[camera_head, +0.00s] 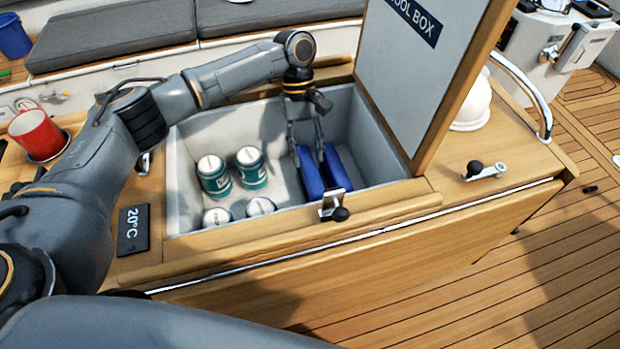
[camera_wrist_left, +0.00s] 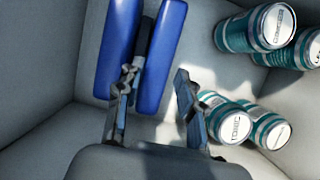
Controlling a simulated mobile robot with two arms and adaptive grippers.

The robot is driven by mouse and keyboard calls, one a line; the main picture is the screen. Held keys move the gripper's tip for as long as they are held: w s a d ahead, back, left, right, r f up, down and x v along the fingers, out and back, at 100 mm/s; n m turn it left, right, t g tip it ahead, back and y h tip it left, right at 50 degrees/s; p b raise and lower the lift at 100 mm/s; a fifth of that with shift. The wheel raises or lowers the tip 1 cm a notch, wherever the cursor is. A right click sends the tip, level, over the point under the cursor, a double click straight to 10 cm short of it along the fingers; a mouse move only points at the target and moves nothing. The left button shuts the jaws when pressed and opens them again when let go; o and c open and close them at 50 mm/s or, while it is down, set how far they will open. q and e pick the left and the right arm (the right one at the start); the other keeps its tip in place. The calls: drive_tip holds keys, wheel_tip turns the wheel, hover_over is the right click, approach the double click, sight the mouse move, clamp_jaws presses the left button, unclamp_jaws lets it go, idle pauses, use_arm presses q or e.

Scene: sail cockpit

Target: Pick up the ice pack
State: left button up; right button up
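Two blue ice packs stand side by side on edge in the cool box (camera_head: 182,190). One is the left pack (camera_head: 311,182) in the head view, which appears as the right pack (camera_wrist_left: 164,45) in the wrist view. The other is the right pack (camera_head: 338,172), the left one (camera_wrist_left: 116,50) in the wrist view. My left gripper (camera_head: 307,148) reaches down into the box. Its fingers (camera_wrist_left: 158,80) are apart, one near the gap between the packs, the other on the can side with a space to the nearer pack. Contact is not clear. My right gripper is not in view.
Several green-and-white cans (camera_head: 214,176) stand in the box beside the packs. The open lid (camera_head: 415,75) rises at the back right. A latch (camera_head: 335,206) sits on the front rim. A red mug (camera_head: 38,135) stands on the left counter.

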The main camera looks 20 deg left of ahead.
sight(309, 165)
use_arm(q)
drive_tip(key=shift+p+x, duration=0.3)
drive_tip(key=shift+x, duration=2.9)
drive_tip(key=shift+w+f, duration=0.1)
clamp_jaws()
